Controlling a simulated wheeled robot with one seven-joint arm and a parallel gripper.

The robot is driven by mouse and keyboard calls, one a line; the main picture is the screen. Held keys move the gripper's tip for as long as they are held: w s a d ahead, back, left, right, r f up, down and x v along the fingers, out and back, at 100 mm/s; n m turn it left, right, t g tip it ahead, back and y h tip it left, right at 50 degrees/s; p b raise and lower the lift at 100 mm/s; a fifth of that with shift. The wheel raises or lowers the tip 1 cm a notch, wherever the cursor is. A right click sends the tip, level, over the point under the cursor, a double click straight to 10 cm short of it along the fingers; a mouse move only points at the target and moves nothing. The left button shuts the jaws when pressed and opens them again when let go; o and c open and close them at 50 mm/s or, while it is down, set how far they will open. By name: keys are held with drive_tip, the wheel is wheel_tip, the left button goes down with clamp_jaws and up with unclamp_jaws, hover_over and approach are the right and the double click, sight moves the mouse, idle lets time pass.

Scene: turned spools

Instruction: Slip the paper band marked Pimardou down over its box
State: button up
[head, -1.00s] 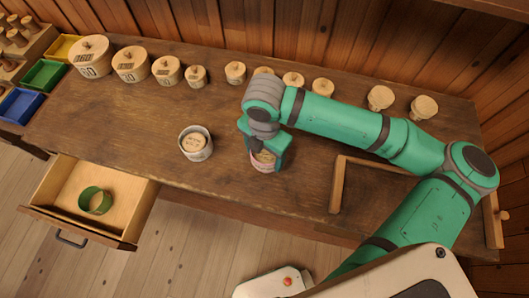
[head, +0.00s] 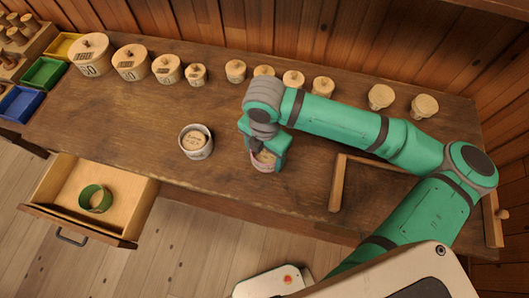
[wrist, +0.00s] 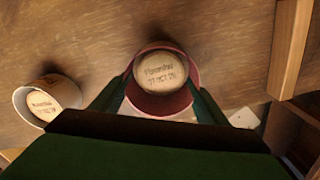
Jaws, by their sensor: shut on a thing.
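My gripper (wrist: 163,105) points down and is shut on a pink paper band (wrist: 180,103); the band also shows in the head view (head: 262,166). A round pale wooden box (wrist: 161,70) with a lettered, dated top that seems to read Pimardou shows inside the ring of the band. The box top lies toward the far side of the ring, with a wider gap on the near side. In the head view my gripper hides much of the box and band. I cannot tell how far down the band sits on the box.
A second box stands inside a white band (head: 196,153) to the left. A green band (head: 95,199) lies in the open drawer (head: 130,190). Several lidded wooden boxes line the back of the bench (head: 110,112). A wooden frame (head: 338,185) lies to the right.

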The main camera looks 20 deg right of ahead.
drive_tip(key=o, duration=1.4)
drive_tip(key=shift+o, duration=0.2)
drive_tip(key=shift+r, duration=0.25)
drive_tip(key=shift+r, duration=0.35)
drive_tip(key=shift+r, duration=0.2)
